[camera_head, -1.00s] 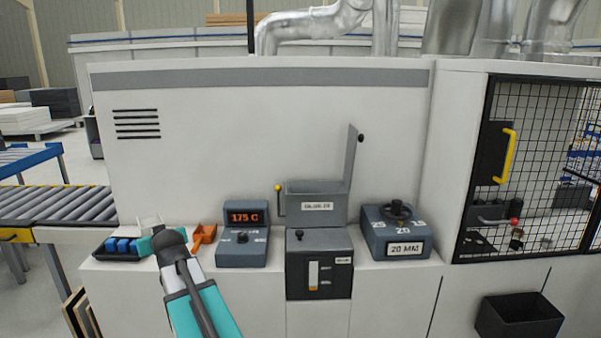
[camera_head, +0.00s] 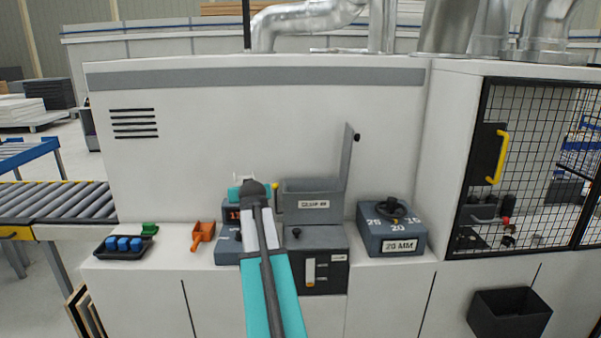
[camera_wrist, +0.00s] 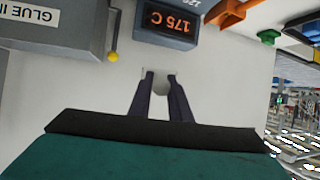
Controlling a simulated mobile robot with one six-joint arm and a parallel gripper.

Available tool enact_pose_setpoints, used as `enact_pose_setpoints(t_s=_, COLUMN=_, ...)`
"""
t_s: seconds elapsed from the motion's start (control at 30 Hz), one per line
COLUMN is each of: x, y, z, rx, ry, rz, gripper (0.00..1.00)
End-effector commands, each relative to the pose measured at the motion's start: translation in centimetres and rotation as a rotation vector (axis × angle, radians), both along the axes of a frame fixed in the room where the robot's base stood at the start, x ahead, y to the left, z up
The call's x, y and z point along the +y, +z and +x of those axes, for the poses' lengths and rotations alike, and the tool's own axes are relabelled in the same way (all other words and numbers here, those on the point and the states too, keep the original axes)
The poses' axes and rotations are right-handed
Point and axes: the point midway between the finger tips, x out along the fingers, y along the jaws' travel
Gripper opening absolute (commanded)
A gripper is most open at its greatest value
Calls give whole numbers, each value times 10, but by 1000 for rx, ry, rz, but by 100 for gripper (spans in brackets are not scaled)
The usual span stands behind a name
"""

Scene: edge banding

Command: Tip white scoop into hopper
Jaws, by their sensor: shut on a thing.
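The white scoop (camera_wrist: 160,86) shows between my fingertips in the wrist view, faint against the pale machine. My gripper (camera_wrist: 161,78) is shut on it. In the head view my gripper (camera_head: 247,186) is in front of the temperature box, just left of the hopper (camera_head: 312,197). The hopper is a grey box with its lid (camera_head: 347,160) standing up at its right side. In the wrist view the hopper (camera_wrist: 85,22) is at upper left, apart from the scoop. The scoop's contents and tilt cannot be told.
The 175 C box (camera_wrist: 168,22) is partly hidden by my arm in the head view. An orange scoop (camera_head: 203,234), a green scoop (camera_head: 149,229) and a black tray (camera_head: 122,252) of blue blocks lie left. A dial box (camera_head: 392,232) stands right of the hopper.

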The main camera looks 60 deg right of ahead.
Motion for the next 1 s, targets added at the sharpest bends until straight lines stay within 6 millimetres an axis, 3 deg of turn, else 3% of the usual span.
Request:
enact_pose_setpoints(t_s=0.03, x=-16, y=8, z=-10, rx=-1, ry=-21, rz=-1, gripper=0)
enact_pose_setpoints(t_s=0.2, x=-58, y=21, z=-43, rx=-2, ry=-81, rz=-3, gripper=0)
enact_pose_setpoints(t_s=0.5, x=-122, y=43, z=-102, rx=-2, ry=-179, rz=-4, gripper=0)
enact_pose_setpoints(t_s=0.7, x=-142, y=50, z=-124, rx=-2, ry=-212, rz=-4, gripper=0)
enact_pose_setpoints(t_s=1.0, x=-145, y=50, z=-127, rx=-2, ry=-216, rz=-4, gripper=0)
